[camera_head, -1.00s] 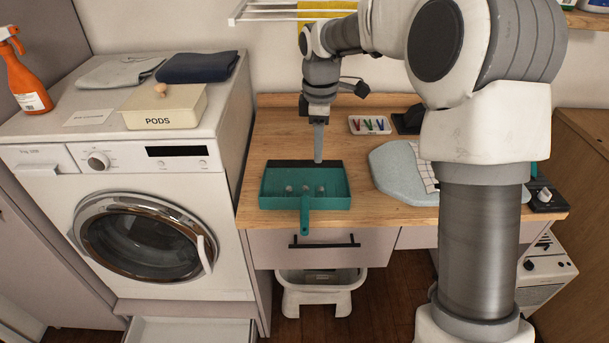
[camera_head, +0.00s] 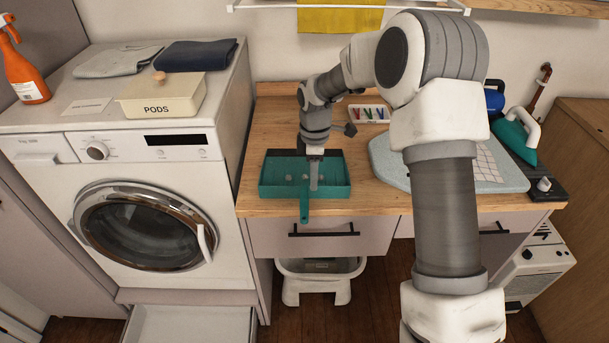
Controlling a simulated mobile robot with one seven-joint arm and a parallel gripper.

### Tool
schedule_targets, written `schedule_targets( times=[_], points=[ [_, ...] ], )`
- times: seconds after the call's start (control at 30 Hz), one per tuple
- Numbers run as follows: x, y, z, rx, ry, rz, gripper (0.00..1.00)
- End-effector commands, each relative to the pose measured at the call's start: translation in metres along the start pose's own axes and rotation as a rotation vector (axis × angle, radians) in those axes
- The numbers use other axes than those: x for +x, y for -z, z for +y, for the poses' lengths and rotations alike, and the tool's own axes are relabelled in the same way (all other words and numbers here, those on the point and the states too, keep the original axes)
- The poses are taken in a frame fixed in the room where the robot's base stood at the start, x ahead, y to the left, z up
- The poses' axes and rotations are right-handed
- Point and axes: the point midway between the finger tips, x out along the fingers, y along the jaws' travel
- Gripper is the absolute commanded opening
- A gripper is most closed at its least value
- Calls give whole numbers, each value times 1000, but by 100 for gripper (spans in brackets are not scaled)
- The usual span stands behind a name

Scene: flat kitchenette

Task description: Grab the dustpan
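The teal dustpan (camera_head: 335,190) lies on the wooden countertop, towards its left end. Its handle (camera_head: 304,204) points to the front and reaches past the counter's front edge. A few small pale lumps lie in the pan. My gripper (camera_head: 314,186) points down over the pan, just right of the handle, with its fingers in front of the pan's inside. Only one narrow finger outline shows, so I cannot tell whether it is open or shut. I cannot tell whether it touches the pan. Nothing is seen held.
A washing machine (camera_head: 150,190) with a PODS box (camera_head: 160,100) on top stands left of the counter. A light blue ironing pad (camera_head: 395,165) lies right of the pan, with a teal iron (camera_head: 517,138) beyond. A tray of pegs (camera_head: 368,113) lies behind.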

Motion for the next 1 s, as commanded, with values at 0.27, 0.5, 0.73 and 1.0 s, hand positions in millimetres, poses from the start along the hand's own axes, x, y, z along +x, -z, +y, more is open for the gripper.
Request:
schedule_targets(
  times=[0.27, 0.5, 0.73, 1.0],
  points=[
    [35, 0, -1, -1, 4, -2, 39],
    [53, 0, 0, 0, 0, 0, 39],
    [53, 0, 0, 0, 0, 0, 28],
    [52, 0, 0, 0, 0, 0, 0]
  ],
)
